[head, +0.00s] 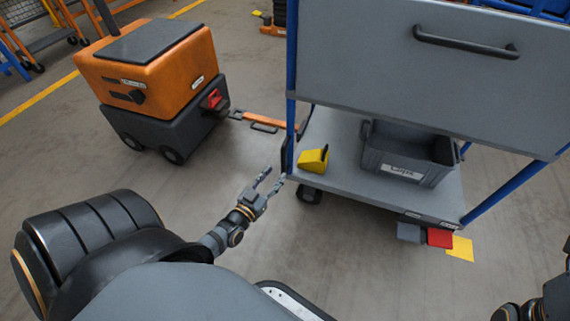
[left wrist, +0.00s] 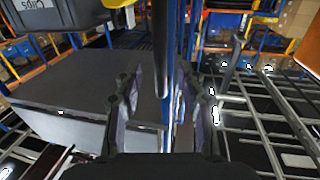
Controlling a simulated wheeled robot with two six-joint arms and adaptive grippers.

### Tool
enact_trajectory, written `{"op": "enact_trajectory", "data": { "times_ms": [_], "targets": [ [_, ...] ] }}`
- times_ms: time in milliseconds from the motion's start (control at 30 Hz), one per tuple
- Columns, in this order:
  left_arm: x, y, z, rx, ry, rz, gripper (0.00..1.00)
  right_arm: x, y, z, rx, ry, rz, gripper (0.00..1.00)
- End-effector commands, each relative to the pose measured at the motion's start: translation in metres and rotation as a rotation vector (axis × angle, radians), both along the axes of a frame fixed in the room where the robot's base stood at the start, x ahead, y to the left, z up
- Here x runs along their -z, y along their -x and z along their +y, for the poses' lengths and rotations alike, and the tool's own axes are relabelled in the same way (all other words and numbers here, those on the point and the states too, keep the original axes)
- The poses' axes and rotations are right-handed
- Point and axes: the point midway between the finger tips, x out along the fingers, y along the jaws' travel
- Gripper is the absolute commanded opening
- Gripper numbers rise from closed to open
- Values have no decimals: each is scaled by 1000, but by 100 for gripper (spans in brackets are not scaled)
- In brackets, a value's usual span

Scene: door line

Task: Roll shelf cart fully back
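The shelf cart (head: 345,150) stands at the right in the head view, with blue corner posts (head: 291,55), a grey upper body with a dark handle (head: 465,43), and a lower grey shelf. My left gripper (head: 270,178) is open and empty, just left of the cart's near left corner post. In the left wrist view the gripper (left wrist: 165,110) has its fingers spread, and a blue post (left wrist: 171,75) shows beyond and between them; I cannot tell contact. The grey shelf (left wrist: 85,100) is beside it. My right gripper is not in view; only dark arm parts show.
On the lower shelf are a grey bin (head: 410,152) and a yellow-and-black item (head: 314,159). An orange tugger (head: 150,85) stands left, its orange bar (head: 265,123) reaching toward the cart. Floor between tugger and me is clear.

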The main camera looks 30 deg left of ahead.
Motion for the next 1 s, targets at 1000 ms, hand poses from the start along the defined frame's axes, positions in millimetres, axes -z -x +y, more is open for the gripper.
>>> {"op": "enact_trajectory", "data": {
  "times_ms": [1000],
  "targets": [
    [1,-66,3,0,0,2,0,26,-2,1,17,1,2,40]
  ]
}}
